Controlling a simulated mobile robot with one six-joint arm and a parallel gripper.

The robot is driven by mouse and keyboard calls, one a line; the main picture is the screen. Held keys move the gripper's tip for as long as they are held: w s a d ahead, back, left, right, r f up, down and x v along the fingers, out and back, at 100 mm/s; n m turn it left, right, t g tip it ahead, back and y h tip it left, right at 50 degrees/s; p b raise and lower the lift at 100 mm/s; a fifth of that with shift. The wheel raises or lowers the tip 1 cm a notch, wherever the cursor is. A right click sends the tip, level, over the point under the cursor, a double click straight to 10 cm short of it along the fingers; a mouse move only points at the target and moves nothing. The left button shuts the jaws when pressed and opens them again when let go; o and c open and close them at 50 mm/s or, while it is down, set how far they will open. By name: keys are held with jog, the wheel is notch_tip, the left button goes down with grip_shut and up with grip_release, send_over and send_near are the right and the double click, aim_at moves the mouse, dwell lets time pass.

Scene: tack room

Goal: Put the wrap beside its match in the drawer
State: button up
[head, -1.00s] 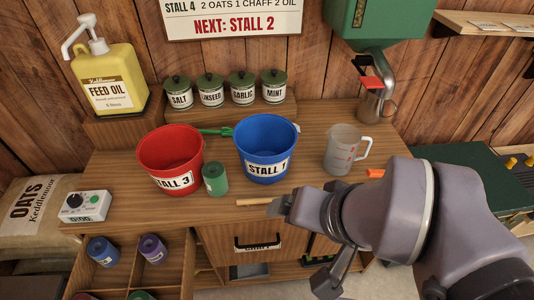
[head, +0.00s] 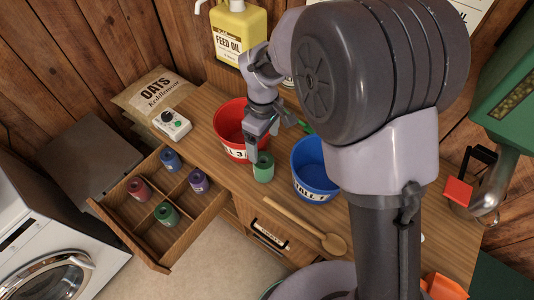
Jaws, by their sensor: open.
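A green wrap roll (head: 263,167) stands upright on the wooden counter between the red and blue buckets. The open drawer (head: 143,250) at the left has compartments. It holds a red roll (head: 138,189) at the left, a blue roll (head: 170,160) at the back, a purple roll (head: 199,181) at the right and a green roll (head: 166,214) nearest the drawer front. My gripper (head: 262,142) is open and points down at the green wrap on the counter. One finger comes close to the wrap's left side; I cannot tell whether they touch.
A red bucket (head: 229,128) is tight behind my gripper, and a blue bucket (head: 312,172) stands to the right. A wooden spoon (head: 300,220) lies along the counter front. A dial box (head: 173,124) and an oats sack (head: 158,90) are at the left. My arm hides the counter's right part.

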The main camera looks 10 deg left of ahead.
jog(key=b, duration=0.1)
send_near(265, 158)
notch_tip(265, 158, down, 2)
jog(key=s+f, duration=0.1)
jog(key=s, duration=0.2)
jog(key=f, duration=0.1)
jog(key=w+f+b, duration=0.1)
jog(key=f, duration=0.3)
jog(key=shift+w+d+b, duration=0.15)
jog(key=shift+w+b, duration=0.1)
jog(key=shift+b, duration=0.15)
jog(key=shift+r, duration=0.1)
jog(key=shift+c, duration=0.6)
grip_shut()
